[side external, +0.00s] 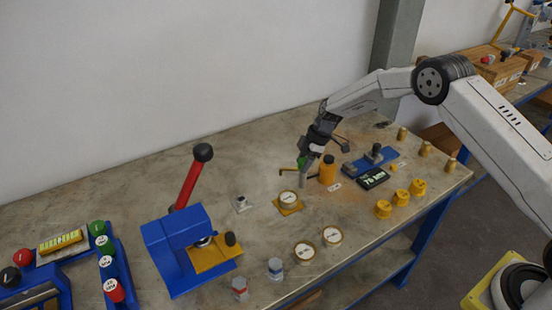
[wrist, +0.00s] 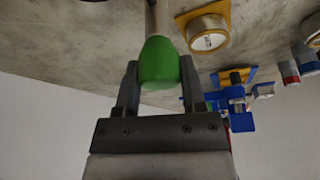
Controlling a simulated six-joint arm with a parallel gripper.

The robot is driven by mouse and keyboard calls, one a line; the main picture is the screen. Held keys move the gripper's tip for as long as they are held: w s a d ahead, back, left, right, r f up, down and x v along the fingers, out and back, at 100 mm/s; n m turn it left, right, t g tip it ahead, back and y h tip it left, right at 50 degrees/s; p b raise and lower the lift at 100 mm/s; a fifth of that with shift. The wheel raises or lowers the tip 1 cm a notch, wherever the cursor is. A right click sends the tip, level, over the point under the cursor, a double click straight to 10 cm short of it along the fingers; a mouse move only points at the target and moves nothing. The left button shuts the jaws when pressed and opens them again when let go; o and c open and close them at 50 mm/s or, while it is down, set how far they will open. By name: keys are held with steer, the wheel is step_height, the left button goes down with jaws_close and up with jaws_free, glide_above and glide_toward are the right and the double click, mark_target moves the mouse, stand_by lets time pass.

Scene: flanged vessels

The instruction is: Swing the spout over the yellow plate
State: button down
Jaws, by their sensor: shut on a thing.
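My gripper (side external: 304,163) is shut on a green knob (wrist: 162,64), which sits between its two fingers in the wrist view. A tan rod runs from the knob toward the top of that view. In the side view, an orange post (side external: 327,171) stands just right of my gripper. A thin, dark yellow bar (side external: 287,169), which looks like the spout, reaches left past my gripper; my gripper hides part of it. The yellow plate (side external: 279,210) lies nearer the camera, with a round white-topped vessel (side external: 288,197) on it. The plate also shows in the wrist view (wrist: 183,19).
A blue fixture (side external: 360,163) and a dark display (side external: 373,178) stand right of the post. Several yellow weights (side external: 400,197) line the right edge. Two round vessels (side external: 304,252) lie in front. A blue press with a red lever (side external: 187,185) stands left.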

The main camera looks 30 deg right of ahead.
steer(key=n+g, duration=0.1)
steer(key=n, duration=0.2)
steer(key=n+g, duration=0.1)
steer(key=n, duration=0.2)
steer(key=shift+n+g, duration=0.3)
steer(key=n+g, duration=0.1)
steer(key=n, duration=0.4)
steer(key=shift+g+h, duration=0.4)
steer(key=shift+n, duration=0.3)
steer(key=shift+c, duration=0.8)
jaws_free()
steer(key=shift+r, duration=0.15)
steer(key=v, duration=0.7)
steer(key=shift+r, duration=0.2)
steer(key=shift+w+d, duration=0.1)
steer(key=shift+d, duration=0.05)
steer(key=shift+r, duration=0.1)
